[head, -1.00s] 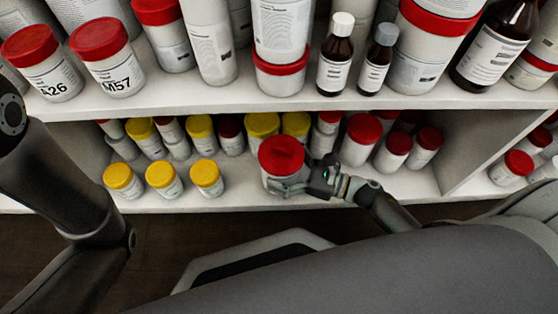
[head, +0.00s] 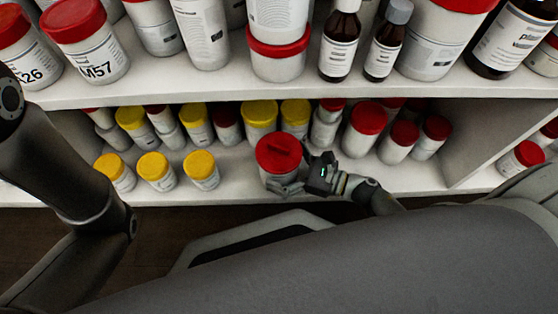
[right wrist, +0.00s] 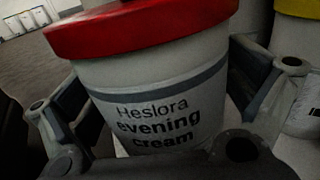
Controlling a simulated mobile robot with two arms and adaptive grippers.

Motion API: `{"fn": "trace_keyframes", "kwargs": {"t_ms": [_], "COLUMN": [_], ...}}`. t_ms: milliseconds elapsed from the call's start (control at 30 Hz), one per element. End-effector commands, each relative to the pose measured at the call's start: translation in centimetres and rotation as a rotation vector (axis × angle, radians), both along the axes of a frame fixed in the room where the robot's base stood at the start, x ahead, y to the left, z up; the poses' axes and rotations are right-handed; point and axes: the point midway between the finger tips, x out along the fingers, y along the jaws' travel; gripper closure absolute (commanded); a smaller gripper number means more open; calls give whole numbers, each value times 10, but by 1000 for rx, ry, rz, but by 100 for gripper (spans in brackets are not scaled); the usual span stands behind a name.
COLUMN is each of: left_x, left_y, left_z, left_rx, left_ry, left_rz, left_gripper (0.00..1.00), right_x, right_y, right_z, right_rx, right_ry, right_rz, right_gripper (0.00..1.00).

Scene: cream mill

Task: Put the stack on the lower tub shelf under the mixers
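A white tub with a red lid (head: 281,153) is at the front of the lower shelf (head: 240,192) in the head view. In the right wrist view this tub (right wrist: 160,95) reads "Heslora evening cream". My right gripper (head: 288,184) is shut on it, its fingers on both sides of the body. The tub looks upright; its base is hidden, so I cannot tell whether it touches the shelf or has another tub under it. My left arm shows at the left of the head view, but its gripper is out of view. No mixers show.
Yellow-lidded tubs (head: 153,166) stand left of the held tub, with a yellow-lidded tub (head: 259,113) behind it. Red-lidded tubs (head: 368,118) stand to its right. The upper shelf (head: 200,86), with tubs and brown bottles (head: 341,45), overhangs. A divider (head: 490,150) closes the right side.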

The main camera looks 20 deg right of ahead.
Motion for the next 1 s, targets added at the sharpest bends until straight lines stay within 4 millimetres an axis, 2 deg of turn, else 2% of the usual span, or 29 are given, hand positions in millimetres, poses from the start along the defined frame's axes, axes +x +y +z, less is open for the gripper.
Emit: {"fn": "trace_keyframes", "kwargs": {"t_ms": [333, 800, 1000], "left_x": [-2, -3, -2], "left_y": [1, 1, 0], "left_z": [6, 50, 55], "left_rx": [-1, -1, -1], "left_ry": [-5, -6, -5], "left_rz": [-1, 0, 0], "left_gripper": [22, 22, 22], "right_x": [-1, -60, -73], "right_y": [-1, -75, -92], "right_z": [6, 6, 4], "right_rx": [-1, 0, 0], "right_ry": [1, 3, 1], "right_rz": [0, -2, 0], "right_gripper": [0, 0, 0]}}
